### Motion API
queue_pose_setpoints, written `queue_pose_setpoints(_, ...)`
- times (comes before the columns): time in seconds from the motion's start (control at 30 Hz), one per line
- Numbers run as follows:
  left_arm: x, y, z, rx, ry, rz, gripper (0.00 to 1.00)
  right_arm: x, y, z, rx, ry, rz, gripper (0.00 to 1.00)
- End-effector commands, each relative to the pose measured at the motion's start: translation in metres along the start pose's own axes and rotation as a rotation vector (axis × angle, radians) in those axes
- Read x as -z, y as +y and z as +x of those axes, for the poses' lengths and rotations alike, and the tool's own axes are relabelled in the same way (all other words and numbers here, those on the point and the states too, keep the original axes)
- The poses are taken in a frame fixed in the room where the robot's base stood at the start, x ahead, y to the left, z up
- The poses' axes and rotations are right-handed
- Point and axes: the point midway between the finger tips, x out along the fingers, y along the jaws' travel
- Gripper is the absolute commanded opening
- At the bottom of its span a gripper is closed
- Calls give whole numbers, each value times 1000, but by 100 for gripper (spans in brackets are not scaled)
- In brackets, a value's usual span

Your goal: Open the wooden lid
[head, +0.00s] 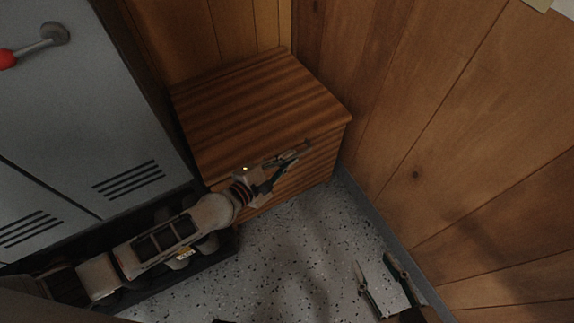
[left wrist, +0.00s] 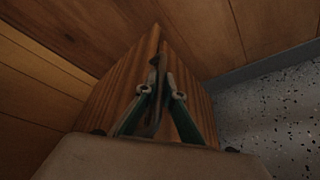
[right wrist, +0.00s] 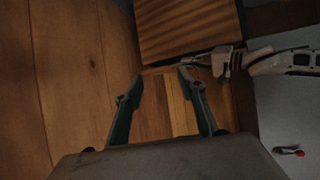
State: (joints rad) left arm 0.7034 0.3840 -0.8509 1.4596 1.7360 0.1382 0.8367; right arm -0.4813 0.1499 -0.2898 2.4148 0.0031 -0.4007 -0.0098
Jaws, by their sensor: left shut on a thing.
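The wooden lid (head: 250,100) is the striped brown top of a wooden box (head: 318,165) in the corner. It lies flat, with no gap that I can make out. My left gripper (head: 296,154) is at the lid's front edge. In the left wrist view its fingers (left wrist: 160,75) close around a thin dark bar, which looks like the lid's handle (left wrist: 154,100); the fingers partly hide it. The lid also shows in the right wrist view (right wrist: 185,25). My right gripper (head: 376,268) is open and empty, low over the floor, apart from the box.
A grey metal locker (head: 90,110) with a red-tipped lever (head: 35,48) stands close on the left of the box. Wood-panelled walls (head: 440,130) close off the back and right. The speckled floor (head: 285,245) in front of the box is clear.

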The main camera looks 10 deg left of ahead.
Motion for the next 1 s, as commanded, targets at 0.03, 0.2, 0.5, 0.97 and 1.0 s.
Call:
queue_pose_setpoints(0.03, -16, 33, -1, -13, -11, 5, 0, 12, 9, -4, -16, 9, -36, 40)
queue_pose_setpoints(0.2, -33, 61, -8, 14, -11, -61, 0, -10, 35, -15, -57, -69, -119, 40)
queue_pose_setpoints(0.5, -55, 108, -20, 74, -6, -191, 0, -12, 47, -27, -90, -101, -123, 40)
queue_pose_setpoints(0.97, -75, 182, -30, 157, 0, -376, 0, 8, 42, -45, -83, -106, -82, 40)
queue_pose_setpoints(1.0, -75, 187, -30, 156, 1, -376, 0, 9, 41, -46, -82, -106, -79, 40)
